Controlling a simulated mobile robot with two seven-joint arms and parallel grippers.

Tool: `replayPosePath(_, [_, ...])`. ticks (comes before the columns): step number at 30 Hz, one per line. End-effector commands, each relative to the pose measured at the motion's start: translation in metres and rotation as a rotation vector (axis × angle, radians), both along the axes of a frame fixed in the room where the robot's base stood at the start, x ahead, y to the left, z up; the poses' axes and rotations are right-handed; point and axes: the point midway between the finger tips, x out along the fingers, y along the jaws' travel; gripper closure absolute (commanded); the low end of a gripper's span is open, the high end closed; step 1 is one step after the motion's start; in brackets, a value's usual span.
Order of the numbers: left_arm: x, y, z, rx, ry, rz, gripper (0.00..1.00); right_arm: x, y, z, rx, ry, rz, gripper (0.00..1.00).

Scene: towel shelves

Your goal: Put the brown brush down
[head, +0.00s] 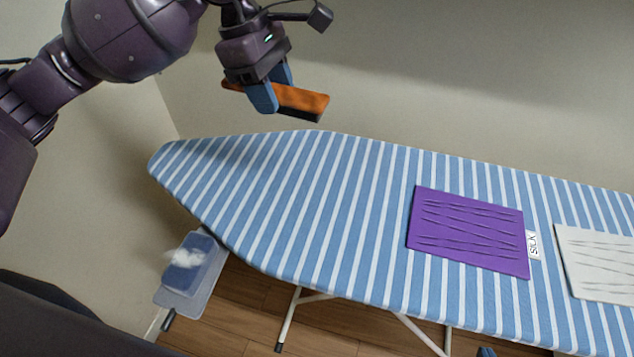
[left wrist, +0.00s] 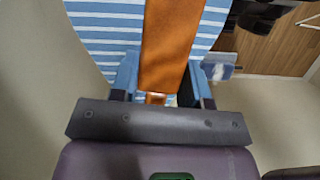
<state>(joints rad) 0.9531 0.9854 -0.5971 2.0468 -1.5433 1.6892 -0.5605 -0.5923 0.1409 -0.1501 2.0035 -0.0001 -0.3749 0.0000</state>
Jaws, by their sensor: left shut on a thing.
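The brown brush (head: 303,98) has an orange-brown back and dark bristles below. My left gripper (head: 269,92) is shut on it, with blue fingers on either side. It holds the brush in the air above the far edge of the ironing board's left part. In the left wrist view the brush (left wrist: 168,45) runs away from between the fingertips (left wrist: 160,85), over the striped cover.
The ironing board (head: 290,200) has a blue and white striped cover, bare on its left half. A purple cloth (head: 468,232) with a SILK label and a white cloth (head: 600,262) lie on its right. A steaming iron rest (head: 190,270) sits at the lower left. A wall stands behind.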

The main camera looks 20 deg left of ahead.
Motion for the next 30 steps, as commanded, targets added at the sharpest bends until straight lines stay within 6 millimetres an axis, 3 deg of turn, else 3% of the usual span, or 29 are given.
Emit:
replayPosePath(8, [-0.004,0.002,-0.011,0.000,0.004,0.100,0.77,0.001,-0.001,0.001,-0.003,-0.002,0.004,1.00])
replayPosePath(24, [-0.004,0.002,-0.125,0.000,0.006,0.101,0.77,-0.003,-0.001,-0.008,-0.003,0.013,0.002,1.00])
replayPosePath(30, [-0.004,0.002,-0.154,-0.001,0.003,0.101,0.77,0.002,0.000,-0.006,-0.003,0.002,0.005,1.00])
